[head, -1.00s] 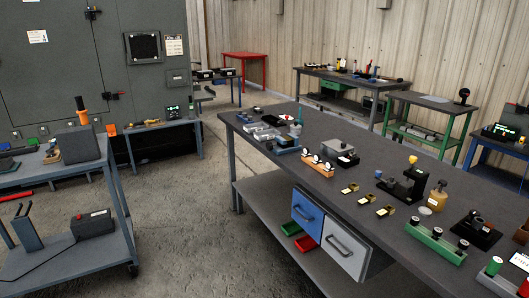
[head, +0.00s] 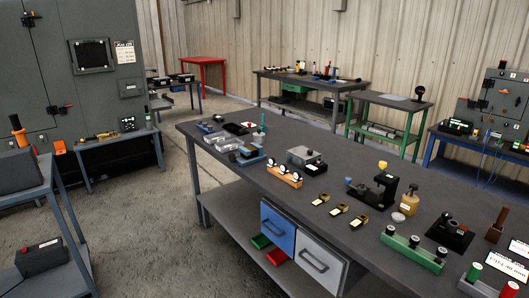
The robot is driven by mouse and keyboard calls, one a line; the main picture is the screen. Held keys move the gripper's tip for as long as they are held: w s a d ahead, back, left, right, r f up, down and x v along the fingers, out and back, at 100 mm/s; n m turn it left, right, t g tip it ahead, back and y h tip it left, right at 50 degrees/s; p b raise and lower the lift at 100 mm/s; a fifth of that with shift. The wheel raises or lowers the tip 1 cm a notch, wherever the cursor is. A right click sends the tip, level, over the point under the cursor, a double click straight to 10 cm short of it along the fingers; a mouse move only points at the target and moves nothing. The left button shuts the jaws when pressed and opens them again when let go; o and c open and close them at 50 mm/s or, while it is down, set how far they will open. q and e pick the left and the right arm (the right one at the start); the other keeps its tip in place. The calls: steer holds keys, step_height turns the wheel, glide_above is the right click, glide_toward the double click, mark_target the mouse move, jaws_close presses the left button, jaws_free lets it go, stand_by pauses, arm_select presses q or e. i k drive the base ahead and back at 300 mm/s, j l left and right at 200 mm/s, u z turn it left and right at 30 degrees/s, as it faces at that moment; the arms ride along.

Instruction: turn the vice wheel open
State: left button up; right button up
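I cannot pick out a vice wheel for certain. A small blue and grey device (head: 250,155), possibly a vice, sits near the far left end of the long dark workbench (head: 340,240). It is too small to make out a wheel on it. A black bench device (head: 384,186) with a yellow top stands farther right on the same bench. Neither of my grippers is in view.
Dial gauges in a wooden stand (head: 284,175), a grey box (head: 305,157), brass pieces (head: 340,209) and a green fixture (head: 413,252) crowd the bench. A grey cart (head: 45,195) stands left. Open concrete floor (head: 150,225) lies between.

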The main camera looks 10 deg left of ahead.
mark_target(233, 158)
steer(key=i+j+z, duration=0.25)
steer(key=i+j, duration=0.15)
steer(key=j, duration=0.2)
steer(key=i+j+z, duration=0.15)
steer(key=j, duration=0.2)
steer(key=i+j+z, duration=0.15)
steer(key=j, duration=0.25)
steer(key=i+j+z, duration=0.15)
steer(key=i+j, duration=0.1)
steer(key=j, duration=0.1)
